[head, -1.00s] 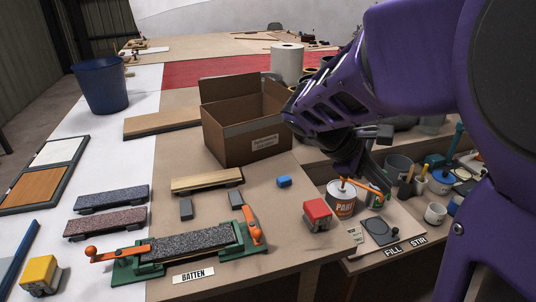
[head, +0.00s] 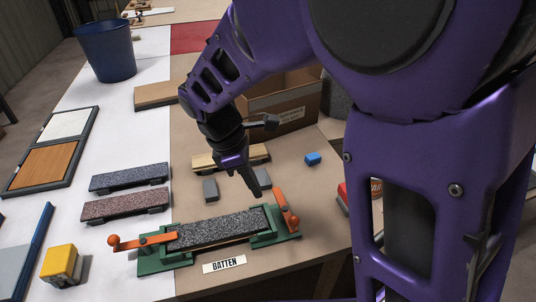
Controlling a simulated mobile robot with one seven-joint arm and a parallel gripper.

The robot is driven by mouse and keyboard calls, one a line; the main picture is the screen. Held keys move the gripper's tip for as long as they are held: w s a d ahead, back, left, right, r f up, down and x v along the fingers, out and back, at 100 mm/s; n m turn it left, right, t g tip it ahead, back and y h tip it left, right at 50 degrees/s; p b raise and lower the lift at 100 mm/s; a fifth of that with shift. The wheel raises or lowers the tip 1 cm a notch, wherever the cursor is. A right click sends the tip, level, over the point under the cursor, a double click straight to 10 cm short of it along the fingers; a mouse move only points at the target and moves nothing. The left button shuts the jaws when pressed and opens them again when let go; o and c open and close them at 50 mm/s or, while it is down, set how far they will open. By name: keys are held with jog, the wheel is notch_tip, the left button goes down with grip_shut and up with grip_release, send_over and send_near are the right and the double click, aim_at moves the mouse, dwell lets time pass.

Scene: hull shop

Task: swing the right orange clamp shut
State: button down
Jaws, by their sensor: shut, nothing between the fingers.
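The green fixture (head: 150,264) lies on the bench with a speckled dark grey block (head: 218,230) in it, above the BATTEN label. The right orange clamp (head: 286,209) is at the fixture's right end. Its arm points toward the back, away from the block's top. The left orange clamp (head: 140,241) is at the other end, its arm lying sideways with a ball knob at the far left. My gripper (head: 257,193) is shut and empty, pointing down just behind and left of the right clamp. I cannot tell whether they touch.
A blue block (head: 313,159) and cardboard box (head: 290,105) are at the back right. Two speckled blocks lie left. My arm hides much of the right side.

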jog(key=shift+a+f, duration=0.15)
jog(key=shift+a, duration=0.45)
jog(key=b+x, duration=0.2)
jog(key=x, duration=0.8)
jog(key=shift+s+f, duration=0.1)
jog(key=shift+f, duration=0.05)
jog(key=d, duration=0.3)
jog(key=shift+d+f+b, duration=0.25)
jog(key=shift+d+b, duration=0.1)
jog(key=shift+d, duration=0.05)
